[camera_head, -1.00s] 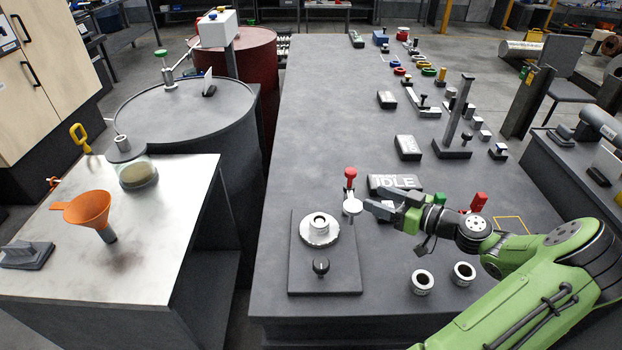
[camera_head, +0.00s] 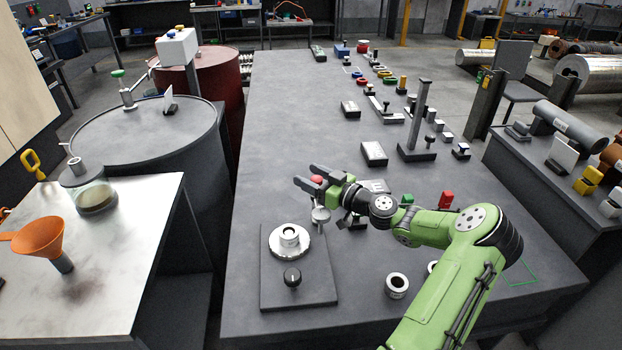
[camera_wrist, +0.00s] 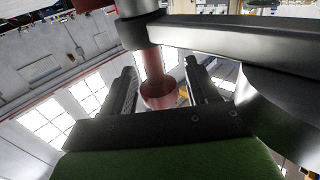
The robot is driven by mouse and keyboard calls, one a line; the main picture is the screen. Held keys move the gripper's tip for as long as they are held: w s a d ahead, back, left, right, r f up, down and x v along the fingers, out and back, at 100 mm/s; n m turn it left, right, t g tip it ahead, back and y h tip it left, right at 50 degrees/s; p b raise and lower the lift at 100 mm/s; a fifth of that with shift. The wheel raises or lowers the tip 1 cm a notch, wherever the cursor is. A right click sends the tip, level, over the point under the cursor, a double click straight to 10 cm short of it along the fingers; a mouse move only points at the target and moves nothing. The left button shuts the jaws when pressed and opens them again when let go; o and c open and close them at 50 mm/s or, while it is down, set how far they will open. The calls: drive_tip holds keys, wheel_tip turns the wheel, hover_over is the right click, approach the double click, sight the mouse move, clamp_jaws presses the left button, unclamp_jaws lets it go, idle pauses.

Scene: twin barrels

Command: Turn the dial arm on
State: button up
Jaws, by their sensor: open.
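A small red-topped post (camera_head: 317,179) with a pale round disc (camera_head: 320,215) below it stands on the bench, just behind a square dark plate. I cannot tell for sure which part is the dial arm. My gripper (camera_head: 308,176) is open, with its fingers at the red top and partly covering it. In the wrist view, a reddish cylinder (camera_wrist: 158,92) shows between the two open fingers. A dark grey bar (camera_wrist: 235,38) crosses above them. Contact cannot be told. The dark plate (camera_head: 270,300) carries a silver round fitting (camera_head: 289,237) and a black knob (camera_head: 292,277).
A silver ring (camera_head: 397,285) lies right of the plate. A tall upright post (camera_head: 418,115) stands farther back. The left table holds an orange funnel (camera_head: 40,238). The bench's back middle is clear.

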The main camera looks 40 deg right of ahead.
clamp_jaws()
drive_tip(key=shift+w, duration=0.1)
idle(0.3)
